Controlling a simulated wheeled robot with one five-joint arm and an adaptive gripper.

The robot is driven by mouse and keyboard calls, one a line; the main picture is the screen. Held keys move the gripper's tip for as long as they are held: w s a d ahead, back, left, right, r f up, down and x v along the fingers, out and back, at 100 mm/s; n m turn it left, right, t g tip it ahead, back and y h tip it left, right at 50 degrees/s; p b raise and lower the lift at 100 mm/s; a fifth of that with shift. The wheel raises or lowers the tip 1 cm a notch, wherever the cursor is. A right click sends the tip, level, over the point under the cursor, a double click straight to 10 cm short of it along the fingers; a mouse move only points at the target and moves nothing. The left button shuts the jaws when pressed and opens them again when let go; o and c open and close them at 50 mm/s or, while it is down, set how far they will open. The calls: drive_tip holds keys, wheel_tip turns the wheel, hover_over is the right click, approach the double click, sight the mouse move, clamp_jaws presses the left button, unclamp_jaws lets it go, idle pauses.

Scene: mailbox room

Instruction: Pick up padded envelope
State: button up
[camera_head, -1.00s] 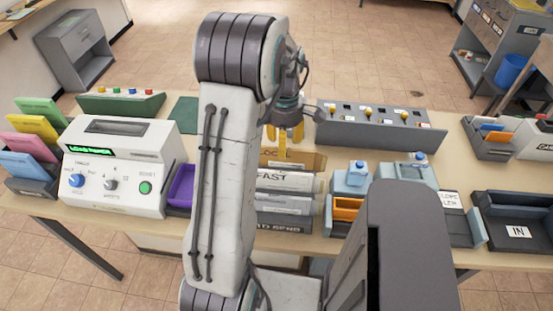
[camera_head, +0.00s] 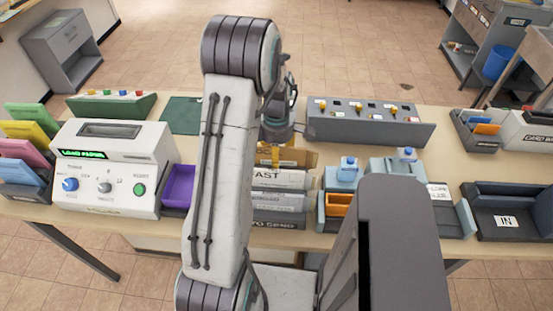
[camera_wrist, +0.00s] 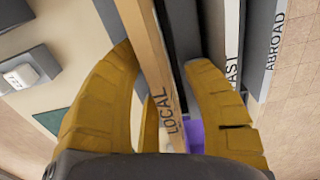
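My gripper (camera_head: 275,155) is over the row of upright mail slots in the middle of the table. In the wrist view its two yellow fingers (camera_wrist: 160,60) are spread apart. The tan LOCAL panel (camera_wrist: 160,80) runs between them, with a dark gap on its right. The right finger is near the FAST slot (camera_wrist: 232,50). I cannot make out a padded envelope for certain; the brown piece behind the slots (camera_head: 303,158) may be one or may be the LOCAL panel. My arm hides part of the slots.
A white machine (camera_head: 115,190) and a purple tray (camera_head: 178,185) stand left. A switch panel (camera_head: 370,125) is behind right. The green mat (camera_head: 182,115) lies behind.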

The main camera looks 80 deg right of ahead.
clamp_jaws()
drive_tip(key=shift+r, duration=0.1)
idle(0.4)
